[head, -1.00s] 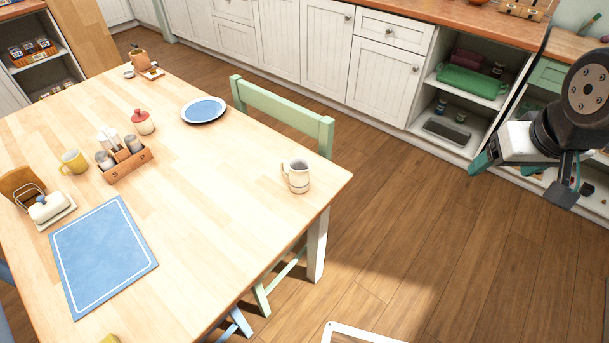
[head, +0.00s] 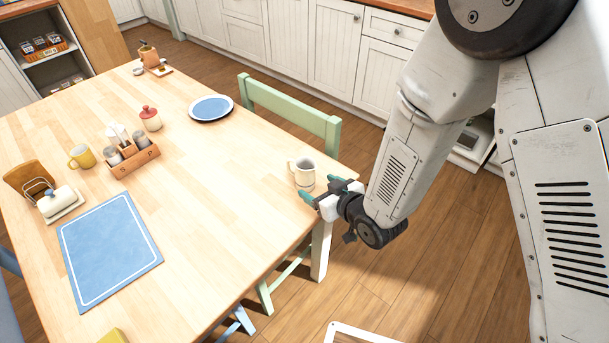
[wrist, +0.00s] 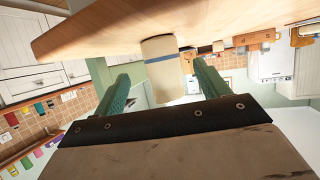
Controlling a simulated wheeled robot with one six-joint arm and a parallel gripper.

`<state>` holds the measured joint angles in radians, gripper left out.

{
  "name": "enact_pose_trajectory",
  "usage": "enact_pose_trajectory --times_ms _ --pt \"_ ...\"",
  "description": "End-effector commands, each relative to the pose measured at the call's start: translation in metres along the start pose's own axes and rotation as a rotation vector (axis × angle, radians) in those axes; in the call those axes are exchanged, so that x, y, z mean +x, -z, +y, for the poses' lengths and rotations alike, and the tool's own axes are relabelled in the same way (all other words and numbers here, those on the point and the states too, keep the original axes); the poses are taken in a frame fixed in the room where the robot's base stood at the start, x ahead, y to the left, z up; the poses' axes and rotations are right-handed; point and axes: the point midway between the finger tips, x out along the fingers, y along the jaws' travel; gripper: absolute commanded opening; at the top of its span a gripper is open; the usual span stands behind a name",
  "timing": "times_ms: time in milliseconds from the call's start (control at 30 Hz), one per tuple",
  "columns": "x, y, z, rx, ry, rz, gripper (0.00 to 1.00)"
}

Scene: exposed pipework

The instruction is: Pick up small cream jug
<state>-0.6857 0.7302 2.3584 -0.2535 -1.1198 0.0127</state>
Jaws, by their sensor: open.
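The small cream jug (head: 303,173) stands upright near the right corner of the wooden table (head: 210,190), its handle toward the left in the head view. In the wrist view the jug (wrist: 162,66) appears upside down, with a blue band, beyond and between the fingers. My gripper (head: 318,193) is at the table's right edge, just in front of the jug. Its two green fingers are apart and empty, and they also show in the wrist view (wrist: 163,85). The fingers do not appear to be around the jug; exact contact cannot be told.
A green chair (head: 290,108) stands behind the jug's side of the table. The table around the jug is clear.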

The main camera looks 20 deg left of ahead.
Motion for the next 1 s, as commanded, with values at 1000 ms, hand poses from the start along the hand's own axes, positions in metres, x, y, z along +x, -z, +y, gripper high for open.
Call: enact_pose_trajectory --times_ms 1000 --pt "0.077 -0.003 -0.002 0.0 0.004 0.006 0.41"
